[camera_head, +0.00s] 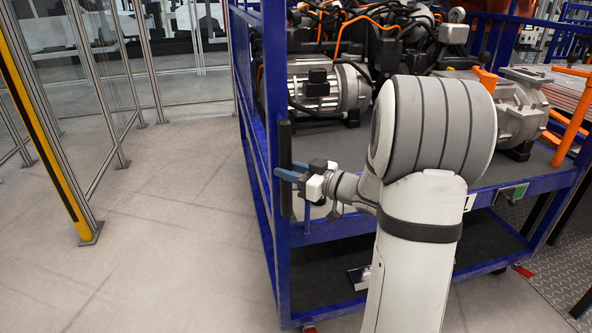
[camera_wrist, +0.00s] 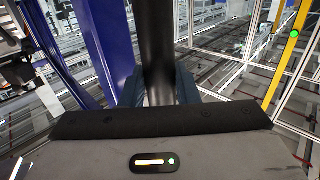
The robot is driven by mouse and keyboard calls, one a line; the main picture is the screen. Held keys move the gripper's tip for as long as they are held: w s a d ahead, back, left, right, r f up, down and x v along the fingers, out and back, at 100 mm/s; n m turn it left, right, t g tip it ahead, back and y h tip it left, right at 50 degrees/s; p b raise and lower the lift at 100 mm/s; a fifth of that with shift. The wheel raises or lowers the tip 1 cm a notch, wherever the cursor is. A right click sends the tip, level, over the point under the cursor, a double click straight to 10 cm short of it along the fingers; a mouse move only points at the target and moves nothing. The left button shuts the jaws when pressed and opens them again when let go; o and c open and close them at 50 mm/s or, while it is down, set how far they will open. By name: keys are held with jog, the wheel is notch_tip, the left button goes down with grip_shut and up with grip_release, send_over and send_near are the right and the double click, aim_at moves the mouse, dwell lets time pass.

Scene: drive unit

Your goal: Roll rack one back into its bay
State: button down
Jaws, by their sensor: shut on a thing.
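A blue wheeled rack (camera_head: 335,229) stands in the middle and right of the head view, loaded with grey motors (camera_head: 325,88) and black and orange cables. A black vertical handle (camera_head: 285,170) runs along its near left post. My gripper (camera_head: 288,174) is at this handle, with its blue fingers around the bar. In the wrist view the black bar (camera_wrist: 155,50) stands upright between the two finger pads. The blue post (camera_wrist: 105,45) is just left of it. My arm hides part of the rack's front and load. I cannot tell which rack number it bears.
Clear grey floor (camera_head: 150,230) lies left of the rack. Glass fence panels with metal posts (camera_head: 150,60) and a yellow-black post (camera_head: 50,140) stand at the far left. Orange rails (camera_head: 570,120) and a metal tread plate (camera_head: 560,290) are at the right.

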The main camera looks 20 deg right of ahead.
jog(key=c, duration=1.5)
grip_release()
jog(key=shift+w+r, duration=0.15)
jog(key=shift+r, duration=0.15)
jog(key=shift+c, duration=0.2)
jog(key=o, duration=0.3)
jog(key=shift+w+a+f, duration=0.2)
jog(key=shift+w, duration=0.15)
jog(key=shift+o, duration=0.7)
jog(key=shift+s, duration=0.15)
jog(key=shift+d, duration=0.1)
jog(key=v, duration=0.7)
jog(key=shift+s+d+b, duration=0.2)
jog(key=shift+s+b, duration=0.05)
jog(key=shift+b, duration=0.15)
